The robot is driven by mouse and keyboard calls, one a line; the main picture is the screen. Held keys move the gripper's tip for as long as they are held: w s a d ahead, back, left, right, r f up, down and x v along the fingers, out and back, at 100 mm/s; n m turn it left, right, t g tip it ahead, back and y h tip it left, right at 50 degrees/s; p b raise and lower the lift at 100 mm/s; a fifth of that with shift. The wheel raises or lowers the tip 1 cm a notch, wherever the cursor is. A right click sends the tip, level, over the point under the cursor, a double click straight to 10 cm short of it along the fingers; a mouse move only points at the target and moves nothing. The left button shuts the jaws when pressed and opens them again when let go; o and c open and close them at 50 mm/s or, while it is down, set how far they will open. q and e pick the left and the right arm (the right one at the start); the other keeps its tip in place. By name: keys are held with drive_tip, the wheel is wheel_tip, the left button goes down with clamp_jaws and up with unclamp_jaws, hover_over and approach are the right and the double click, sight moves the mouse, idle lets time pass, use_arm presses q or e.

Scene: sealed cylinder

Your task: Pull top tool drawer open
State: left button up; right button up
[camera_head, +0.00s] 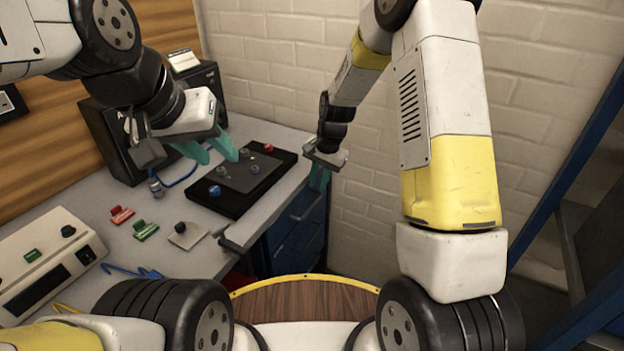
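The blue tool drawer unit (284,254) stands under the right end of the grey workbench. Its top drawer (311,199) is the uppermost blue front, just below the bench top, and looks closed. My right gripper (319,180) points down at the far upper corner of the drawer unit, with its teal fingers in front of or close to the top drawer. I cannot tell whether it touches the drawer or how far apart its fingers are. My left gripper (211,152) is over the bench with its two teal fingers apart and nothing between them.
A black panel with knobs (241,180) lies on the bench below my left gripper. A white control box (42,262), a red block (121,215) and a green block (145,230) are to the left. A brick wall (284,48) stands behind; a blue rack (570,165) is at the right.

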sight(314, 205)
drive_tip(key=x, duration=0.8)
clamp_jaws()
idle(1.4)
